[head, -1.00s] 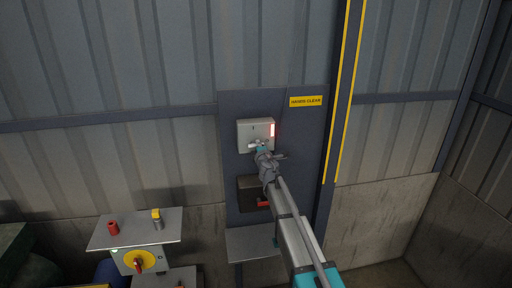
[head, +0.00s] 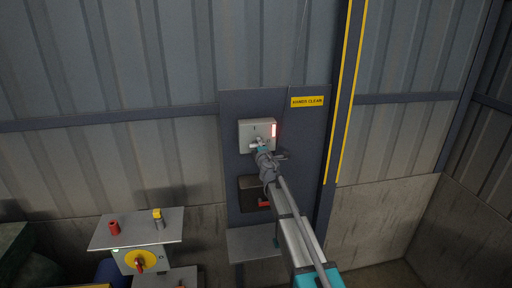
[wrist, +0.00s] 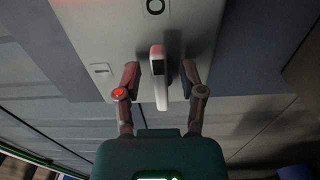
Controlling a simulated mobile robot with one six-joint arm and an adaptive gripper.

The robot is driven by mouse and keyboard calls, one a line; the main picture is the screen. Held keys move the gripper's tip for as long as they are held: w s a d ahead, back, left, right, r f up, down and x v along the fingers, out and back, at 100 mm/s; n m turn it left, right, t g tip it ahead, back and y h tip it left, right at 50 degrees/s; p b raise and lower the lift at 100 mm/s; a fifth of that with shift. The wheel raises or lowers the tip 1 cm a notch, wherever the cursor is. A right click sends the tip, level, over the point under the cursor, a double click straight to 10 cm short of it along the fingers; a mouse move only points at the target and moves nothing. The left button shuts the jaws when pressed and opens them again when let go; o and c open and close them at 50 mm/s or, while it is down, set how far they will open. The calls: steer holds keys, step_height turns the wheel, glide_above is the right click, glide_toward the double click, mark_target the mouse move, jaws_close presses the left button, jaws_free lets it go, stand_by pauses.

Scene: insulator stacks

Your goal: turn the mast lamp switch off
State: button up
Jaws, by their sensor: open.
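The mast lamp switch is a pale grey box (head: 246,131) on a dark wall panel, with a lit red strip (head: 274,130) at its right side. A small mark shows on its upper face. In the wrist view its white lever (wrist: 160,88) sticks out between my fingers, and a round "O" mark (wrist: 155,6) is on the plate at the top of the picture. My gripper (wrist: 161,76) is open, with one finger on each side of the lever and a visible gap at both sides. In the head view my gripper (head: 261,147) covers the lower part of the box.
A dark box (head: 247,194) with a red part is below the switch, partly behind my arm. A yellow label (head: 307,101) is at upper right. A grey shelf (head: 250,243) is below. A side table (head: 135,229) holds a red and a yellow-topped piece.

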steer(key=shift+s, duration=0.1)
steer(key=v, duration=1.2)
steer(key=shift+d, duration=0.1)
stand_by(0.3)
steer(key=s+d+f+m+g+h+b, duration=0.3)
steer(key=s+d+f+m+g+h, duration=0.15)
steer(key=d+f+m, duration=0.5)
steer(key=s+d+f+m+g+h+b, duration=0.3)
steer(key=s+d+f+m+h, duration=0.3)
steer(key=d, duration=0.6)
steer(key=s+f+m+g+y+b, duration=0.2)
steer(key=s+f+g, duration=0.3)
steer(key=s+f, duration=0.2)
steer(key=s+f+m+g+y+b, duration=0.3)
steer(key=s+f+g, duration=0.2)
steer(key=s, duration=0.7)
step_height(320, 180, down, 2)
steer(key=shift+s+f, duration=0.2)
steer(key=shift+f, duration=0.05)
